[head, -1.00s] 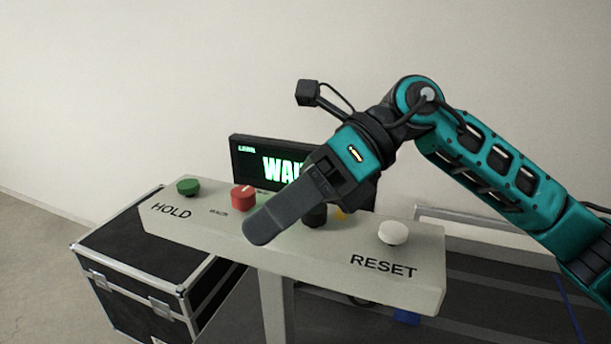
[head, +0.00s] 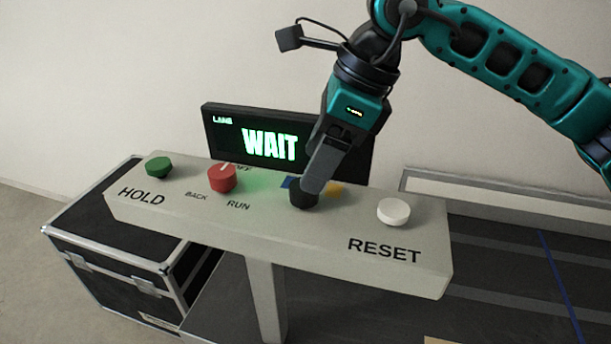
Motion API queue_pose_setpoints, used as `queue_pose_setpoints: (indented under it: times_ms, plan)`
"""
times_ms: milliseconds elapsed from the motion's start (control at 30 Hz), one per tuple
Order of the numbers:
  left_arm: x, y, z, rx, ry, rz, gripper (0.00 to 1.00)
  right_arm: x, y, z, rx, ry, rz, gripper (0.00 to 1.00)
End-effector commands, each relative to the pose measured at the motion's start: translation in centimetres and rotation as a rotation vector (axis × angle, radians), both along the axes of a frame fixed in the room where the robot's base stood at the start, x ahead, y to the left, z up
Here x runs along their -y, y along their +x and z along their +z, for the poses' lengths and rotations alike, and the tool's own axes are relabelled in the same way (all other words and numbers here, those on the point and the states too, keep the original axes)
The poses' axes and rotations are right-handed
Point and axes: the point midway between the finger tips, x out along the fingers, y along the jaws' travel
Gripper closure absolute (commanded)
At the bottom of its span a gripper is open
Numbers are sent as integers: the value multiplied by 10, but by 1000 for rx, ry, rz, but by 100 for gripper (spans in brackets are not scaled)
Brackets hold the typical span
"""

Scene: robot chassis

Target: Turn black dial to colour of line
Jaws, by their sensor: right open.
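The black dial (head: 303,199) stands on the light grey panel (head: 270,228), between the red dial and the white button. A blue mark (head: 289,183) and a yellow mark (head: 334,187) show behind it, partly hidden. My right gripper (head: 318,185) points down at the black dial, its finger over the dial's upper part. It is open; I cannot tell whether it touches the dial. A blue line (head: 560,285) runs across the dark surface at the right. My left gripper is not in view.
A red dial (head: 222,179), a green button (head: 158,167) and a white button (head: 393,211) stand on the panel. A screen (head: 257,143) behind reads WAIT in green. A black case (head: 120,250) stands at the lower left.

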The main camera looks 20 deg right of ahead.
Motion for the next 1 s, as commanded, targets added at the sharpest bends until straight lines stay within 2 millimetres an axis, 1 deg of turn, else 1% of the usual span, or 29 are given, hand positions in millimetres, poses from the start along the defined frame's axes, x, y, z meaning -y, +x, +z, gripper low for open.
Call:
queue_pose_setpoints:
  times_ms: [33, 100, 300, 433, 667, 1000]
  plan:
    - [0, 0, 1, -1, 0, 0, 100, -4, 1, -9, -5, -1, 2, 31]
    - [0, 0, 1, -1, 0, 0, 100, -8, 2, -20, -3, -1, 1, 31]
    - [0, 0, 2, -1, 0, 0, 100, -15, 6, -37, -2, 2, 0, 31]
    - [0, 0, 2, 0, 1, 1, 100, -16, 7, -41, 0, 1, -1, 31]
    - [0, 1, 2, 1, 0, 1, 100, -16, 7, -41, 0, 1, -1, 32]
    - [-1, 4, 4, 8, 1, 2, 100, -16, 7, -41, -1, 1, -1, 64]
